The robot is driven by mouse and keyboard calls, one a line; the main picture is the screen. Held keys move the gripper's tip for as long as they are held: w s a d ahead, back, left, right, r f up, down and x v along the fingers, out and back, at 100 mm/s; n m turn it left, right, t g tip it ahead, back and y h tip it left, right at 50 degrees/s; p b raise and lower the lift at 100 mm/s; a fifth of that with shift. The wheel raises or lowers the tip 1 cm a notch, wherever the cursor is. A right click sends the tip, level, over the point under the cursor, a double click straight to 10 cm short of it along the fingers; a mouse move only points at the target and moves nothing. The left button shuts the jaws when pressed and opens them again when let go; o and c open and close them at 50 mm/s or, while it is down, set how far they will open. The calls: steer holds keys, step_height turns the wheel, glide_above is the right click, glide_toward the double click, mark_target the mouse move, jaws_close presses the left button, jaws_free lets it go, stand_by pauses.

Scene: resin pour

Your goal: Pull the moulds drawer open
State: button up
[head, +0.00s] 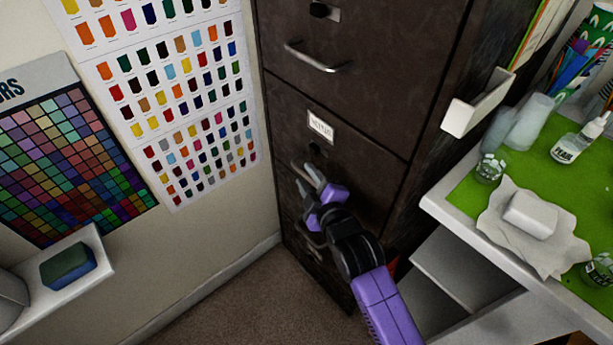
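A dark brown drawer cabinet (365,115) stands in the middle of the head view. A drawer in it carries a white label (321,127), whose writing is too small to read surely, with a dark lock below. Under the label is that drawer's metal handle (297,166), partly hidden by my gripper. The drawer front looks flush with the cabinet. My gripper (309,180) is at this handle, its two grey fingertips apart. Whether they touch the handle cannot be told.
A drawer with a bar handle (317,60) is above, another handle (313,247) below. At right, a white table with a green mat (540,175) holds cups, bottles and a white block. At left, a wall shelf (92,240) holds a sponge. Carpet (250,300) is clear in front.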

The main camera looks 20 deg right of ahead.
steer(key=shift+w+f, duration=0.15)
steer(key=shift+w, duration=0.35)
jaws_close()
stand_by(1.2)
